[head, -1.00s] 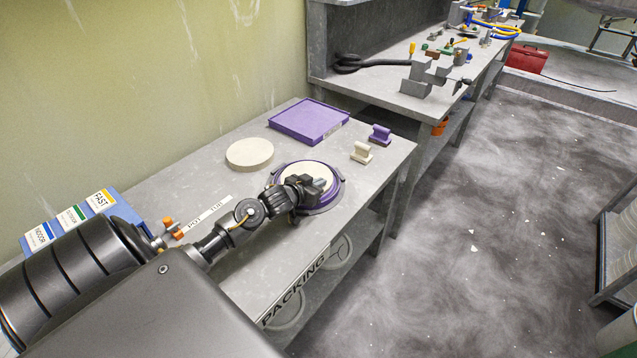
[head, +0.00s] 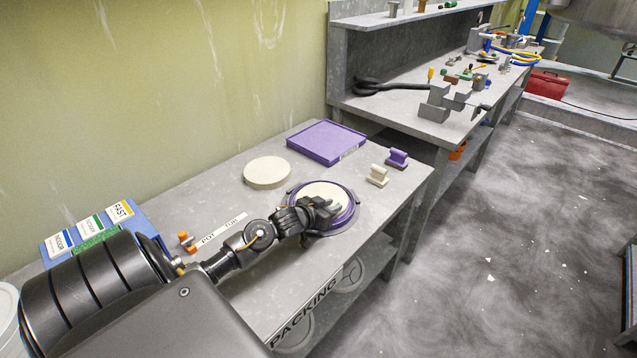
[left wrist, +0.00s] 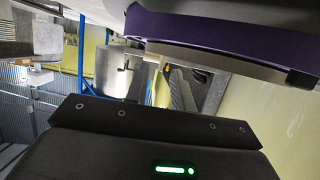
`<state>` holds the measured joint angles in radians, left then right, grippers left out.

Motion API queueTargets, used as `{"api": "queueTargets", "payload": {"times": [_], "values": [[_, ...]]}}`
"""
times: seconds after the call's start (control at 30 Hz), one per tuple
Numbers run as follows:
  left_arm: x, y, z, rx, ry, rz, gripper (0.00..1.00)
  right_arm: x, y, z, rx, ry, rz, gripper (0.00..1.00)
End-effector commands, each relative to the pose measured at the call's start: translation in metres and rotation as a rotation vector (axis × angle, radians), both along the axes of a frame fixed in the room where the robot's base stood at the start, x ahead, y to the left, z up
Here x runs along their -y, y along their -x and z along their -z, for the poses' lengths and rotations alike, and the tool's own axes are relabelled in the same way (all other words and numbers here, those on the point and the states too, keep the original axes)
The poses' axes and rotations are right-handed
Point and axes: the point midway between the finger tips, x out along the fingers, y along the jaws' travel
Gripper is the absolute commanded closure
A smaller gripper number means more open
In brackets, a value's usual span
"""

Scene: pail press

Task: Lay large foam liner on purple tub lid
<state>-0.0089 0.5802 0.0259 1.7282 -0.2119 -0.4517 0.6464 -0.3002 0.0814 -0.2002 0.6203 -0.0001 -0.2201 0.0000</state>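A round purple lid (head: 353,216) lies on the grey bench near its front edge. A cream foam disc (head: 322,189) sits within its rim, partly hidden by my left gripper. A second cream disc (head: 267,172) of similar width lies on the bench behind, to the left. My left gripper (head: 322,209) is over the disc on the lid; its finger gap and any contact are unclear. In the left wrist view a purple rim (left wrist: 215,45) and a cream edge (left wrist: 220,64) cross the top, above the dark gripper body. My right gripper is not in view.
A square purple tray (head: 327,142) lies at the back of the bench. A cream handled block (head: 377,175) and a purple one (head: 397,158) stand right of the lid. A blue label board (head: 100,226) and orange-ended piece (head: 187,242) are at left.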

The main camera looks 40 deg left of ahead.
Motion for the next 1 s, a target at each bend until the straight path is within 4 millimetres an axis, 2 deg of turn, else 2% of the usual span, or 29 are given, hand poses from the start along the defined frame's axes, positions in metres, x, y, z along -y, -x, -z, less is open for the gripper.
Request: {"api": "queueTargets", "payload": {"times": [0.3, 0.5, 0.67, 1.0], "values": [[0.001, 0.065, -0.022, -0.001, -0.003, 0.001, 0.76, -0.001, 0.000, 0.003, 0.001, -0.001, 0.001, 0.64], [0.002, 0.090, -0.033, 0.000, -0.002, 0.001, 0.76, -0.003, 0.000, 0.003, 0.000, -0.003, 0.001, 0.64], [0.002, 0.098, -0.036, 0.000, -0.001, 0.000, 0.76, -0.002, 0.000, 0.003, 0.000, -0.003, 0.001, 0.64], [0.002, 0.098, -0.037, 0.001, -0.001, 0.000, 0.76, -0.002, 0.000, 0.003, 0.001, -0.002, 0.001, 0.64]]}}
